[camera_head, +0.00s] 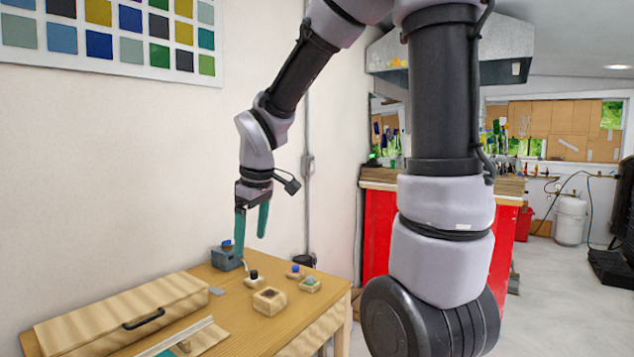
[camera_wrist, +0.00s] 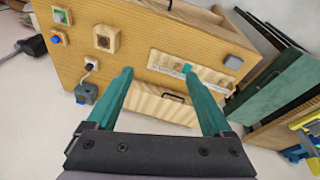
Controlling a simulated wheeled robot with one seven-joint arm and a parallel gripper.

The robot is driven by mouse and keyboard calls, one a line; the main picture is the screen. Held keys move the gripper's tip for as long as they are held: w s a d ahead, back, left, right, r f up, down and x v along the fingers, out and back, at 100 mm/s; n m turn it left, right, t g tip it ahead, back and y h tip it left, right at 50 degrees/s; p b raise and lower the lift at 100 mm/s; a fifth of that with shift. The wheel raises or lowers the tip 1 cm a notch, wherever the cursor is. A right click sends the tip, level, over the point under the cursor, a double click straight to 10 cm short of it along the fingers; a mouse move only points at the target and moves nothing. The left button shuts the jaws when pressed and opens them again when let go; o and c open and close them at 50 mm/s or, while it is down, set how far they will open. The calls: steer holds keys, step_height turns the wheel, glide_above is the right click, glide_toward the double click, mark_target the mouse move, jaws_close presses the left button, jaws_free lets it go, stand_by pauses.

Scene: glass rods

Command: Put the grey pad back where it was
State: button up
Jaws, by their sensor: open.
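My gripper (camera_head: 252,222) hangs above the back of the wooden bench with its teal fingers apart and nothing between them. In the wrist view my gripper (camera_wrist: 157,73) also shows open, over the bench. A grey square pad (camera_wrist: 234,62) lies on the bench at the right in the wrist view, beyond the end of a pale strip board (camera_wrist: 165,60) and apart from my fingers. A small flat grey piece (camera_head: 217,291) lies by the right end of the long wooden box in the head view. I cannot tell whether these two are the same thing.
The bench (camera_head: 245,335) carries a long wooden box (camera_head: 120,312) with a black handle, a grey block (camera_head: 226,258) with a blue top, a wooden block (camera_head: 269,300) with a dark square recess, and small blocks with black, blue (camera_head: 295,271) and green knobs. Dark panels (camera_wrist: 270,85) stand beside it.

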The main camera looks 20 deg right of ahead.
steer(key=s+d+r+m+t+y, duration=0.1)
steer(key=s+d+r+m+t, duration=0.3)
steer(key=s+d+r+m, duration=0.6)
step_height(320, 180, up, 2)
steer(key=s+m, duration=0.1)
steer(key=m, duration=0.1)
steer(key=shift+s+d+r+m, duration=0.25)
steer(key=shift+s+m, duration=0.1)
steer(key=shift+m, duration=0.05)
